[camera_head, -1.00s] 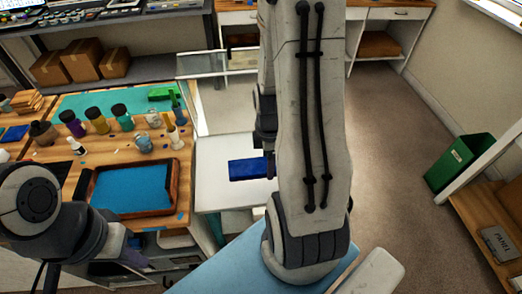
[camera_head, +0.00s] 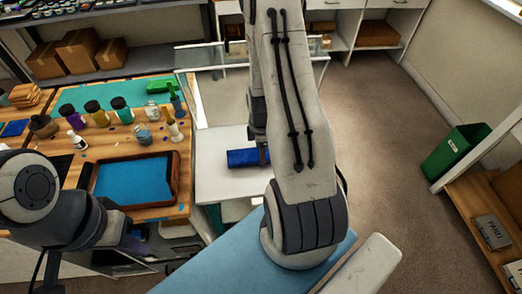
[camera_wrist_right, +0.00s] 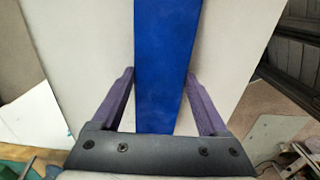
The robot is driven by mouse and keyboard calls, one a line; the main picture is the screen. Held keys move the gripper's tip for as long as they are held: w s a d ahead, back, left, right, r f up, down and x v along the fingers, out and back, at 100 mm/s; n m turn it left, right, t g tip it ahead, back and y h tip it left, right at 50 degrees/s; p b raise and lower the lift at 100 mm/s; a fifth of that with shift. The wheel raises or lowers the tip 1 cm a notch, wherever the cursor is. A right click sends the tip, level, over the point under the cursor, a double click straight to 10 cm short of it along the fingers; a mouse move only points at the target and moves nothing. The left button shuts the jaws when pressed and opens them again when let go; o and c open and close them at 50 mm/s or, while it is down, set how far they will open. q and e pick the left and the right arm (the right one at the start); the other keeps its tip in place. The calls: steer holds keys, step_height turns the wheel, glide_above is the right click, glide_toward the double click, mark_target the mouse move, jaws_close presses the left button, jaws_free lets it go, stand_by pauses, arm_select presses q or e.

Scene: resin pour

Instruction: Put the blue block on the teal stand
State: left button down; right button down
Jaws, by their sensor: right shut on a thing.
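The blue block (camera_head: 248,157) is a long blue piece over the white table. My right gripper (camera_head: 258,152) is shut on it, partly hidden by my right arm. In the right wrist view the block (camera_wrist_right: 165,60) lies between the two purple-grey fingers of my right gripper (camera_wrist_right: 161,75), whose tips meet its sides. I cannot tell whether the block touches the white tabletop. My left gripper (camera_head: 112,222) is low at the left, near the front of the brown tray, and its jaws do not show clearly. I cannot pick out the teal stand with certainty.
The white table (camera_head: 215,180) has bare room around the block. Left of it, a wooden bench holds a blue-lined brown tray (camera_head: 178,172), several bottles and a teal mat (camera_head: 72,95). A green bin (camera_head: 455,150) stands on the floor at the right.

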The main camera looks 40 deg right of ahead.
steer(key=shift+f, duration=0.1)
jaws_free()
step_height(320, 180, up, 12)
steer(key=b, duration=0.1)
stand_by(0.5)
steer(key=s+a+r+m, duration=0.1)
steer(key=a+r, duration=0.3)
steer(key=a, duration=0.5)
steer(key=a+r+m, duration=0.1)
steer(key=a+r, duration=0.2)
steer(key=a, duration=0.6)
steer(key=s+a+r+m, duration=0.1)
steer(key=s+a+r, duration=0.1)
steer(key=s+a, duration=0.4)
steer(key=s+a+r+m+y, duration=0.1)
steer(key=s+a+r, duration=0.2)
steer(key=s+a, duration=0.3)
steer(key=shift+s, duration=1.25)
